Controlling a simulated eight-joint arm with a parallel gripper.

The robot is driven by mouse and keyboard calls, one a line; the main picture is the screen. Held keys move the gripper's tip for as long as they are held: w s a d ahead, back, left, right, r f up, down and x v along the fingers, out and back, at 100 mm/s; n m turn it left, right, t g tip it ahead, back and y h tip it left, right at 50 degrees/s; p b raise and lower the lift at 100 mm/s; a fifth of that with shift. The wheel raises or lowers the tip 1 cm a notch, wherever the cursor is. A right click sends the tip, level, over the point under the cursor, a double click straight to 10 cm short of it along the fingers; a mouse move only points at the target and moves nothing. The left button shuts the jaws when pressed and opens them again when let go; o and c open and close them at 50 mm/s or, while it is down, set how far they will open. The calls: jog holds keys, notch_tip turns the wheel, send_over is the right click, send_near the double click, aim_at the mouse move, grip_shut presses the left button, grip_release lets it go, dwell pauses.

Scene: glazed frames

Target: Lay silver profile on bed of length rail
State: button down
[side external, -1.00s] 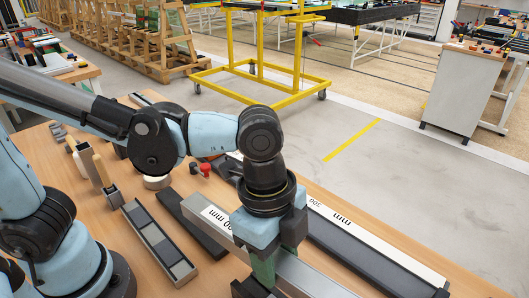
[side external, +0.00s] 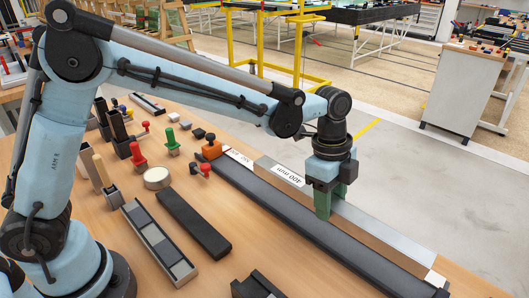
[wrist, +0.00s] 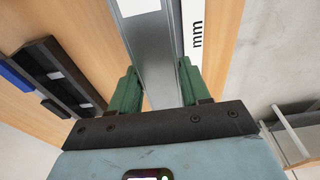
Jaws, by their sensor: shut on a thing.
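The silver profile (side external: 390,243) is a long bar with a white "400 mm" label on its top. My gripper (side external: 323,204) has green jaws shut around it. In the wrist view the profile (wrist: 156,50) runs lengthwise between the jaws (wrist: 160,75). The length rail (side external: 290,222) is long and dark, with a white scale strip and an orange stop (side external: 211,150) at its far-left end. The profile runs roughly parallel to the rail, over its scale side, and hides much of the strip. I cannot tell whether it touches the rail.
A dark bar (side external: 194,222) and a tray of grey blocks (side external: 158,243) lie left of the rail. Red-handled (side external: 138,154) and green-handled (side external: 171,139) tools and a pale round disc (side external: 157,178) stand behind them. A black fixture (side external: 257,286) sits at the front edge.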

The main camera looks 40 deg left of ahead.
dwell(0.3)
jog(key=shift+f, duration=3)
jog(key=shift+f, duration=0.1)
jog(key=shift+c, duration=2.3)
grip_release()
jog(key=r, duration=0.3)
jog(key=a+r, duration=0.1)
jog(key=r, duration=0.7)
jog(key=shift+a+r, duration=0.25)
jog(key=shift+a, duration=0.15)
jog(key=shift+r, duration=3.25)
jog(key=s+a+f+n+t+y, duration=0.1)
jog(key=s+a+f+n+t, duration=0.2)
jog(key=s+a+n, duration=0.3)
jog(key=s+a+f+n+t, duration=0.3)
jog(key=s+a+n, duration=0.4)
jog(key=a+n, duration=0.5)
jog(key=shift+a+t+y, duration=0.4)
jog(key=shift+a+t, duration=0.05)
jog(key=shift+t, duration=0.15)
